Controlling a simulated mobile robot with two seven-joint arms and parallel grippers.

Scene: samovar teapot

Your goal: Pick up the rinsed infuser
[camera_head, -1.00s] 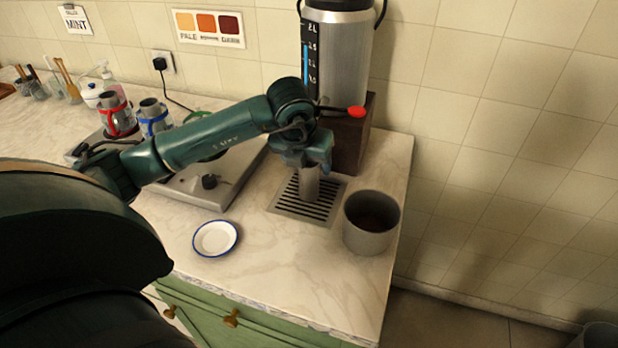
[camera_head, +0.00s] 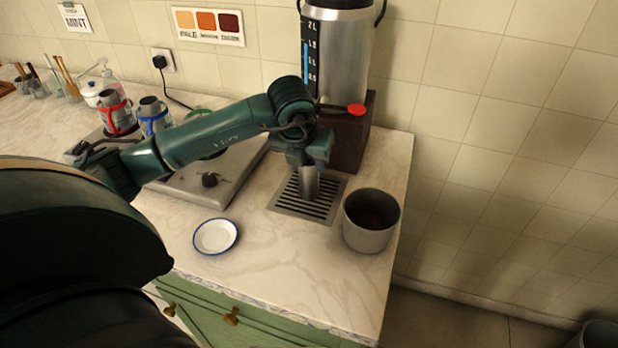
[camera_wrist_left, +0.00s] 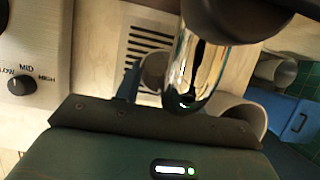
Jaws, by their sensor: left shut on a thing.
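My left gripper (camera_head: 306,160) points down over the drip tray (camera_head: 286,207) in front of the metal urn. It is shut on a small grey metal cylinder, the infuser (camera_head: 308,186), whose lower part shows beneath the jaws. The infuser's top is hidden by the gripper. I cannot tell whether its lower end touches the grate. In the left wrist view the drip grate (camera_wrist_left: 150,40) shows with a grey round rim (camera_wrist_left: 154,70) beside it, and a shiny metal piece partly blocks the view. My right gripper is not in view.
The urn (camera_head: 340,55) with its red tap lever (camera_head: 356,110) stands close behind my gripper. A grey pot (camera_head: 369,235) is right of the tray, near the counter edge. A white saucer (camera_head: 215,237) lies left. A hot plate (camera_head: 205,180) is behind my forearm.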

